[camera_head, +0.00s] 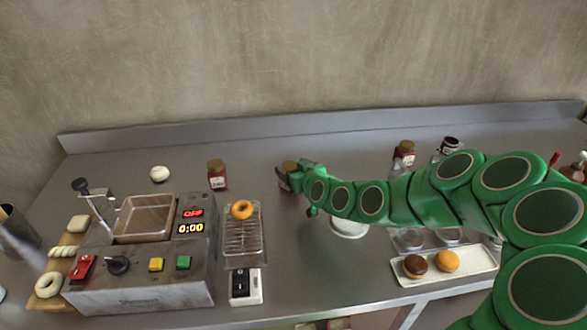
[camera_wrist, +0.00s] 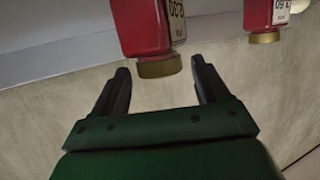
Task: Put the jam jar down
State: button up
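A red jam jar with a gold lid and white label (camera_wrist: 143,25) shows upside down in the wrist view, between and just beyond my fingertips. In the head view this jar (camera_head: 287,181) stands on the counter, partly hidden by my gripper. My gripper (camera_wrist: 158,70) is open, with a narrow gap visible on each side of the jar's lid. The jar's base is out of the wrist view. A second, similar jar (camera_head: 217,175) stands to the left on the counter; it also shows in the wrist view (camera_wrist: 262,20).
A fryer (camera_head: 140,285) with a red display stands at the left, beside a wire rack (camera_head: 243,245) with a doughnut. A white tray (camera_head: 465,268) with two doughnuts lies at the right front. More jars (camera_head: 404,152) stand behind my arm. Counter between the two jars is clear.

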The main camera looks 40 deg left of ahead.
dwell(0.3)
jog(key=shift+v, duration=1.05)
jog(key=v, duration=1)
jog(key=shift+r, duration=0.1)
